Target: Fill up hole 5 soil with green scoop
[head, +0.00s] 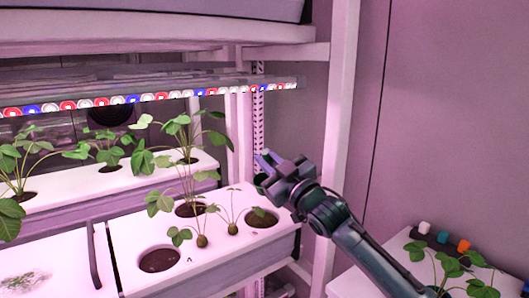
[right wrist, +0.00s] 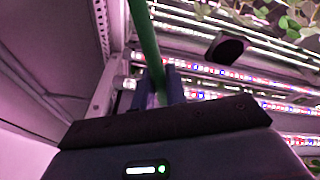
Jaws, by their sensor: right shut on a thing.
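My right gripper (head: 268,172) is above the right end of the front white planter (head: 128,229), close to the rack post. In the right wrist view its fingers (right wrist: 159,88) are shut on the green handle of the scoop (right wrist: 147,35). The scoop's bowl cannot be made out in either view. A hole with dark soil (head: 160,260) is at the planter's near left, and another soil hole (head: 261,218) lies just below the gripper. No hole numbers are readable. My left gripper is not in view.
A leafy plant (head: 183,165) and small seedlings (head: 202,240) stand in the front planter. A second planter (head: 60,198) is behind it. An LED bar (head: 150,98) crosses above. A side table (head: 385,274) at right holds plants and small coloured items (head: 443,237).

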